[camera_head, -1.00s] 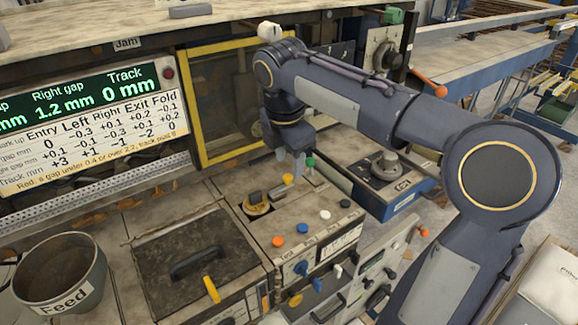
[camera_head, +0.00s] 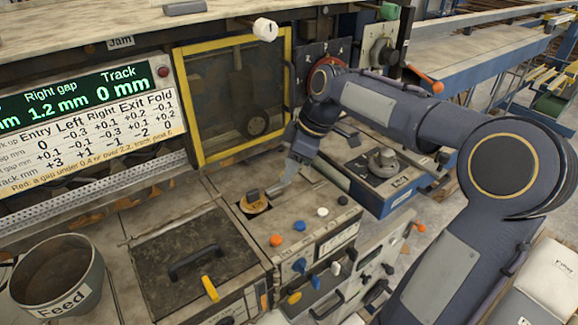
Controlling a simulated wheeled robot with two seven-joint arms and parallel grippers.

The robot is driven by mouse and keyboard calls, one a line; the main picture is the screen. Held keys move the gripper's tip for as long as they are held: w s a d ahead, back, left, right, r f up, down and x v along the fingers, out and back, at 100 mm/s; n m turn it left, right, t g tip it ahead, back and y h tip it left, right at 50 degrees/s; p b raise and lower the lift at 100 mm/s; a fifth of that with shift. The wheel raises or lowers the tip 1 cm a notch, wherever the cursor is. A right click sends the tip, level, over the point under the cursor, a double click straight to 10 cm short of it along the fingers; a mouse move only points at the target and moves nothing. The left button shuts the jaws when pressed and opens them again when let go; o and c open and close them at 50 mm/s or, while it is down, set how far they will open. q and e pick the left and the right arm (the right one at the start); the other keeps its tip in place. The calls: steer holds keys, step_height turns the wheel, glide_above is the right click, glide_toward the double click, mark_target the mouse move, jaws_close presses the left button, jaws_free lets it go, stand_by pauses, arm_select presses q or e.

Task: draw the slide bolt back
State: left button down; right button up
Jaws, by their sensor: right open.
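I cannot tell for sure which part is the slide bolt. My right gripper (camera_head: 278,186) is low over the console top (camera_head: 312,190), its fingers pointing down and left. Its tips are close to the round brass-coloured dial with a dark grip (camera_head: 254,203); I cannot tell whether they touch it. The gripper is open and nothing shows between its fingers. It covers the spot where a small yellow knob stood. A yellow handle (camera_head: 210,289) is at the front edge of the dark hatch lid (camera_head: 190,240). My left gripper is not in view.
Orange (camera_head: 276,240), blue (camera_head: 299,226) and white (camera_head: 322,212) buttons line the console front. A yellow-framed window (camera_head: 197,110) stands behind. A feed pot (camera_head: 55,275) is at left. A blue-based machine (camera_head: 375,185) stands right of the console.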

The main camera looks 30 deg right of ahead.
steer(key=shift+w+a+f, duration=0.15)
steer(key=shift+f, duration=0.4)
jaws_close()
steer(key=shift+a, duration=0.1)
jaws_free()
